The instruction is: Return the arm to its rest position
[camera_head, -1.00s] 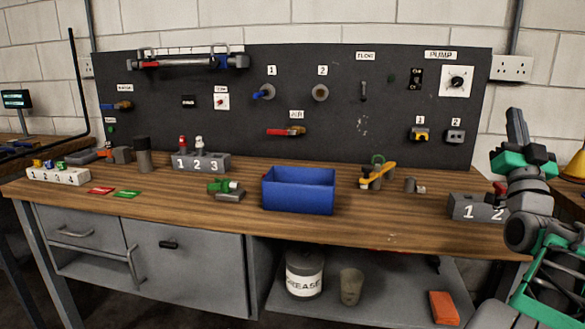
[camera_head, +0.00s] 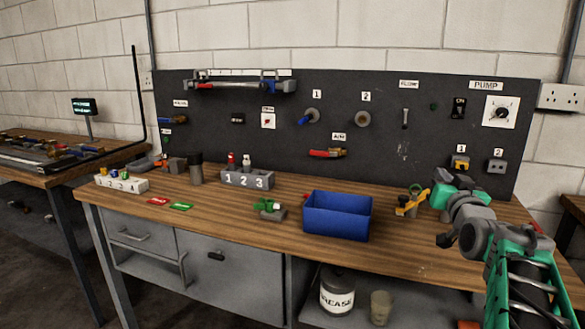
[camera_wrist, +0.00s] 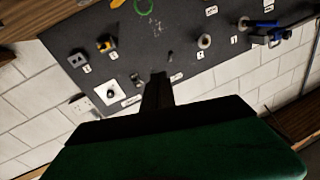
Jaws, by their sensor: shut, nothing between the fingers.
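My arm (camera_head: 485,240), grey and green, reaches in from the right edge of the head view, bent over the right end of the workbench. My gripper (camera_wrist: 158,80) shows in the wrist view as dark fingers together, with nothing between them. They point toward the black panel (camera_wrist: 130,50), which appears upside down there. In the head view the green wrist part stands in front of the panel's lower right, and the fingertips are hard to make out.
A blue bin (camera_head: 337,217) stands on the workbench (camera_head: 240,225) left of my arm. A yellow-orange tool (camera_head: 411,203) lies close to the wrist. A grey numbered block (camera_head: 247,180) and a white numbered block (camera_head: 121,184) stand farther left. The panel carries valves and switches.

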